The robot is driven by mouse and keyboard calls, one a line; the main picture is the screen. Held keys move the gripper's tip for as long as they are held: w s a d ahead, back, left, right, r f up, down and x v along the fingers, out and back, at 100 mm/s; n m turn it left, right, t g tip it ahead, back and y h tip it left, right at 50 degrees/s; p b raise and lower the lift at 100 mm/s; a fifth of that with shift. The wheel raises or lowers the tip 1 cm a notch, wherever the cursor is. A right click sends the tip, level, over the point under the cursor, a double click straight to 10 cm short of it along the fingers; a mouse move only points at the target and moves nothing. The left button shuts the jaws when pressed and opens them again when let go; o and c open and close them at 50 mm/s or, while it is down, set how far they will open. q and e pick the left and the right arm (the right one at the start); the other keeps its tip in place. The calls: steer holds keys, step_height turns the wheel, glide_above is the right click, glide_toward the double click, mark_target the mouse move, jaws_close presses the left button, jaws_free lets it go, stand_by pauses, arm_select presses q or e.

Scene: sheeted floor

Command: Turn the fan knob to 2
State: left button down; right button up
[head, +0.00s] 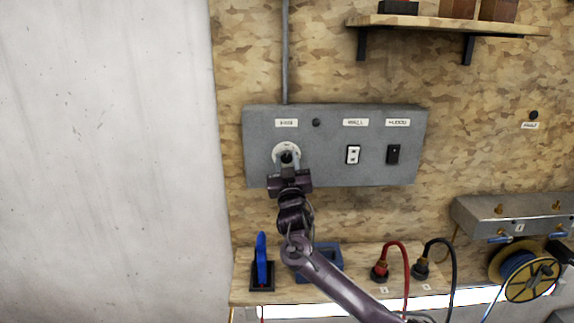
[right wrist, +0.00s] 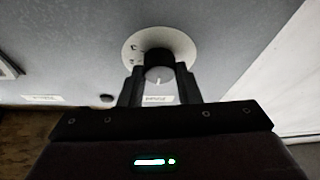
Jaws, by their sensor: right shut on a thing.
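The fan knob (head: 287,157) is a dark round knob on a pale round dial plate (head: 279,152), at the left of a grey control box on the wall. The knob (right wrist: 158,60) also shows in the right wrist view, with a white mark on its face and its dial plate (right wrist: 131,47) behind it. My right gripper (head: 287,165) reaches up to the knob from below. In the right wrist view the right gripper's fingers (right wrist: 158,84) are closed on either side of the knob. The dial's numbers are too small to read. My left gripper is not in view.
The grey box (head: 335,175) also carries a white switch (head: 353,155) and a black switch (head: 393,154). A shelf (head: 450,25) is above right.

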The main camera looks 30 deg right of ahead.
steer(key=m+h+b, duration=0.1)
steer(key=m, duration=0.1)
steer(key=m+g+h+b, duration=0.1)
steer(key=m+b, duration=0.1)
steer(key=m, duration=0.1)
steer(key=m+g+h+b, duration=0.1)
steer(key=m+b, duration=0.1)
steer(key=shift+a+f, duration=0.15)
steer(key=shift+f, duration=0.1)
steer(key=m+g+h+b, duration=0.1)
steer(key=m, duration=0.2)
steer(key=m+g+b, duration=0.2)
steer(key=m, duration=0.1)
steer(key=shift+w+r+m+h, duration=0.1)
steer(key=shift+m+h, duration=0.2)
steer(key=shift+h, duration=0.1)
steer(key=m+g+b, duration=0.1)
steer(key=m, duration=0.2)
steer(key=shift+r, duration=0.1)
steer(key=shift+r+m+g+b, duration=0.1)
steer(key=shift+m+g+b, duration=0.6)
steer(key=shift+m, duration=1.1)
steer(key=o, duration=1)
